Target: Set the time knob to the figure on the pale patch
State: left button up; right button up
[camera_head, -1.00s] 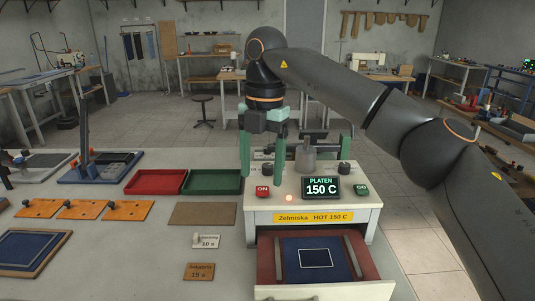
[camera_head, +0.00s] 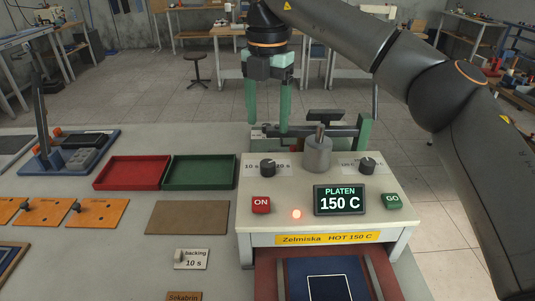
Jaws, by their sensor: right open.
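The time knob (camera_head: 268,169) is a small black knob at the left of the heat press top (camera_head: 330,171), between labels reading 10 s and 20 s. Its exact setting is too small to read. The pale patch (camera_head: 184,266) lies on the table left of the press, with "backing" and "10 s" printed on it and a small pale peg at its left. My right gripper (camera_head: 268,112) points down with its two green fingers apart and empty, above and behind the time knob, not touching it. My left gripper is out of view.
A second black knob (camera_head: 367,165) and a grey cylinder (camera_head: 318,150) stand on the press. Below are a red ON button (camera_head: 261,204), the 150 C display (camera_head: 340,200) and a green GO button (camera_head: 391,201). Red (camera_head: 133,172) and green (camera_head: 200,171) trays lie left.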

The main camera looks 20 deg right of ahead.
aim_at(268, 163)
notch_tip(268, 163, down, 10)
jog(key=shift+f, duration=0.15)
dwell(0.3)
grip_shut()
dwell(0.5)
